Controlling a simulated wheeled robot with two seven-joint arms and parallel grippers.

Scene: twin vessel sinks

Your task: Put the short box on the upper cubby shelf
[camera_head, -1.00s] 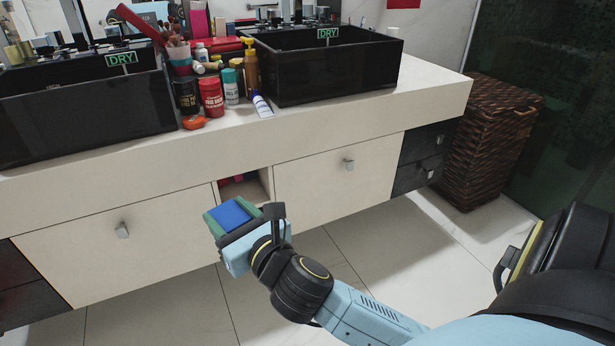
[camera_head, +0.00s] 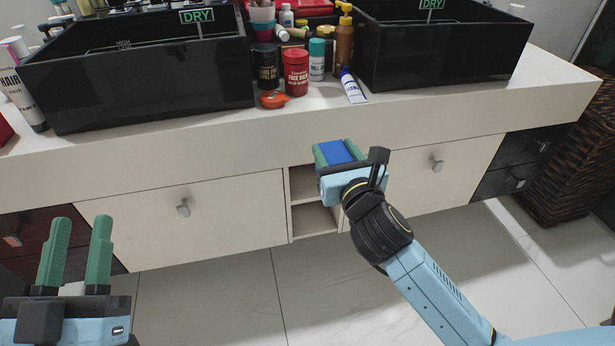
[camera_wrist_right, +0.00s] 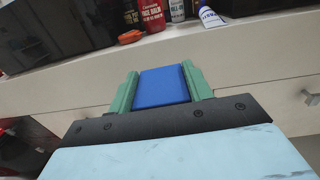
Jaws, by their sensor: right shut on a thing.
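The short box is blue (camera_head: 337,152) and sits between the green fingers of my right gripper (camera_head: 336,152), which is shut on it. The box also shows between the fingers in the right wrist view (camera_wrist_right: 163,86). In the head view the gripper overlaps the upper right of the open cubby between the drawers; how far in front of it the box is, I cannot tell. The upper cubby shelf (camera_head: 303,186) is partly hidden by the gripper. The lower compartment (camera_head: 314,219) shows below the divider. My left gripper (camera_head: 78,240) is open and empty at the lower left.
The counter (camera_head: 200,146) overhangs the cubby. Two black sinks (camera_head: 140,75) stand on it, with bottles, a red jar (camera_head: 295,72) and a white tube (camera_head: 352,86) between them. Drawers with knobs (camera_head: 183,208) flank the cubby. A wicker basket (camera_head: 570,150) stands at the right.

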